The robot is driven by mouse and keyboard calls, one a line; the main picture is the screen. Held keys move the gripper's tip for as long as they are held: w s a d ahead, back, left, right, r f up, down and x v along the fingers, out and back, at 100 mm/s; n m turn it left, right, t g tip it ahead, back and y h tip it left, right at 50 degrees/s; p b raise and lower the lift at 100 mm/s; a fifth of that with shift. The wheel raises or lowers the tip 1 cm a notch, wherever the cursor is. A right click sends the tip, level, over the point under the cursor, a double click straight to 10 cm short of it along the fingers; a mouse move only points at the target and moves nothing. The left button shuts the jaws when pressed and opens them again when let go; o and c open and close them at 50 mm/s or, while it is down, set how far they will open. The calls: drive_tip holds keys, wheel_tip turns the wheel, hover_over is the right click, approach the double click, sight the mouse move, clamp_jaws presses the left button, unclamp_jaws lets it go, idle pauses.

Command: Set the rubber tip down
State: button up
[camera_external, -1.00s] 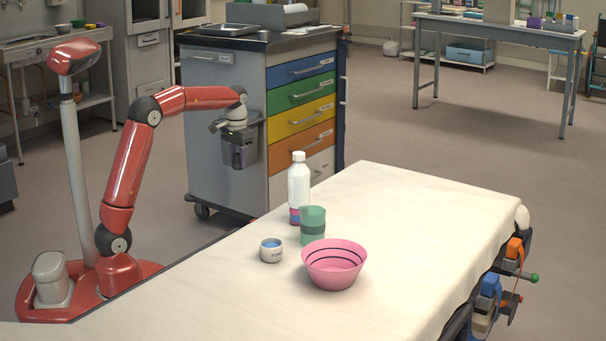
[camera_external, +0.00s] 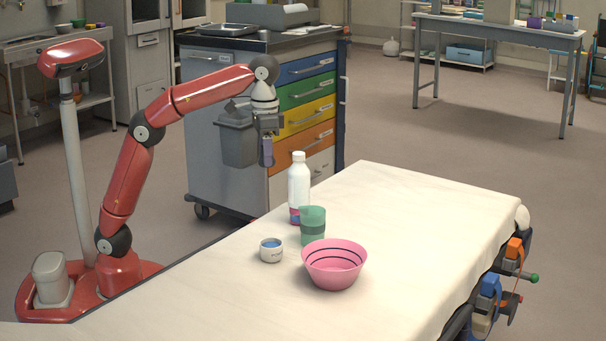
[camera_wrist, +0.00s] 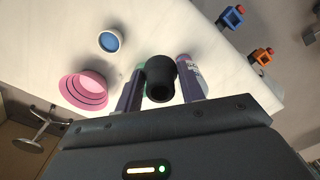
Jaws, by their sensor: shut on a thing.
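The rubber tip (camera_wrist: 160,80) is a black, rounded piece with a dark hole in its end. In the wrist view it sits between the two purple fingers of my gripper (camera_external: 267,152), which is shut on it. In the external view my gripper points down in the air in front of the drawer cart, beyond the far left edge of the stretcher. The rubber tip cannot be clearly made out there.
On the white-sheeted stretcher (camera_external: 400,220) stand a white bottle (camera_external: 299,186), a green cup (camera_external: 312,227), a small white pot with blue inside (camera_external: 271,251) and a pink bowl (camera_external: 334,266). The sheet's right part is clear. A drawer cart (camera_external: 222,95) with a grey bin (camera_external: 238,143) stands behind.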

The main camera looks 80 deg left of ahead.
drive_tip(key=shift+s+d+r, duration=0.3)
drive_tip(key=shift+s+d, duration=0.05)
drive_tip(key=shift+d, duration=0.35)
drive_tip(key=b, duration=0.5)
hover_over(266, 236)
wheel_tip(266, 236, down, 14)
drive_tip(key=shift+f, duration=0.15)
drive_tip(key=shift+f+b, duration=0.4)
drive_tip(key=shift+f, duration=2.3)
drive_tip(key=shift+f, duration=0.1)
drive_tip(key=shift+f, duration=0.15)
drive_tip(key=o, duration=0.9)
drive_tip(key=shift+o, duration=0.2)
drive_tip(key=shift+f+b, duration=0.15)
drive_tip(key=shift+b, duration=0.45)
